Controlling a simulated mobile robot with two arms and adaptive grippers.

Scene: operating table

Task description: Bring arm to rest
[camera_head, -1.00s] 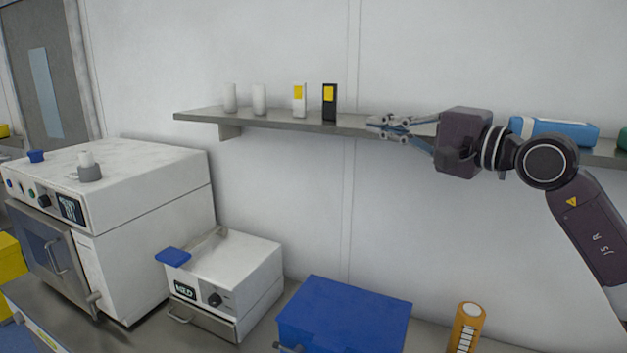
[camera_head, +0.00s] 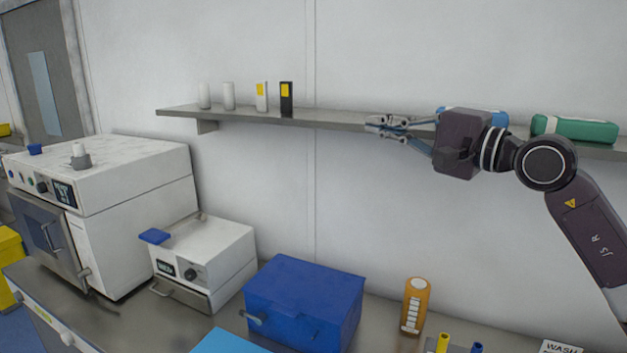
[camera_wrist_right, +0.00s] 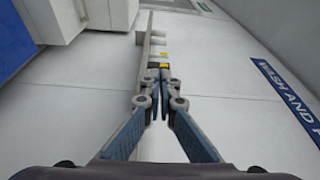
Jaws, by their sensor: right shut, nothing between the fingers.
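My right gripper (camera_head: 372,127) is raised in front of the wall shelf (camera_head: 335,121), its fingers pointing left. Its fingers are shut with nothing between them. In the right wrist view the closed fingertips (camera_wrist_right: 158,84) overlap the line of the shelf (camera_wrist_right: 143,50). The black box with a yellow label (camera_head: 286,98) stands on the shelf, to the left of the fingertips and apart from them in the head view. My left gripper is not in view.
The shelf also holds two white cylinders (camera_head: 228,96), a white box (camera_head: 262,96) and a green pack (camera_head: 574,129). A blue pack (camera_head: 487,115) is partly hidden behind my wrist. Below, the counter holds a blue box (camera_head: 305,300), an orange container (camera_head: 415,303) and white machines (camera_head: 110,215).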

